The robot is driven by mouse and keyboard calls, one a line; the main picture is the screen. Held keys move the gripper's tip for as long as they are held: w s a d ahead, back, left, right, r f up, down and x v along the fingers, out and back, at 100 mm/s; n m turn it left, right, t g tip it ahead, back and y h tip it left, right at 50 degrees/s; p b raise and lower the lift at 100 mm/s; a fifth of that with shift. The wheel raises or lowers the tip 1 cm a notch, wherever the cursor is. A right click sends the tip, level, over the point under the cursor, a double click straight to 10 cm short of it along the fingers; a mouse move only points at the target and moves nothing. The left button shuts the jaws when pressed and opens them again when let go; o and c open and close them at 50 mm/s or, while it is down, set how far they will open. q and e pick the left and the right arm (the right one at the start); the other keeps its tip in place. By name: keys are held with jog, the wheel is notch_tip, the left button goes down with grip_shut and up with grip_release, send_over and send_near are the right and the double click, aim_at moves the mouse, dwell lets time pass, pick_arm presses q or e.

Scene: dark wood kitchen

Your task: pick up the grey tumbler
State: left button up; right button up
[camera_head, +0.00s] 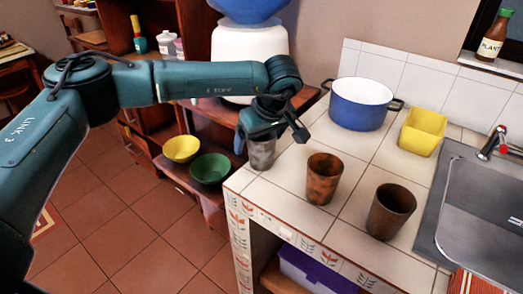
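The grey tumbler (262,156) is at the counter's left edge, upright, apparently standing on the tiles. It has a mottled grey surface. My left gripper (270,134) is directly above it, pointing down, with its fingers spread to either side of the tumbler's upper part. The fingers look wider apart than the tumbler. The gripper hides the tumbler's rim, and I cannot tell whether a finger touches it. My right gripper is not in view.
A rusty brown tumbler (323,179) and a dark brown tumbler (390,211) stand right of it. A blue pot (360,112), yellow tub (422,131) and sink (490,215) lie beyond. Yellow (181,148) and green (210,168) bowls sit on a lower shelf.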

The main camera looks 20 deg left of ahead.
pick_arm(q)
jog(key=c, duration=1)
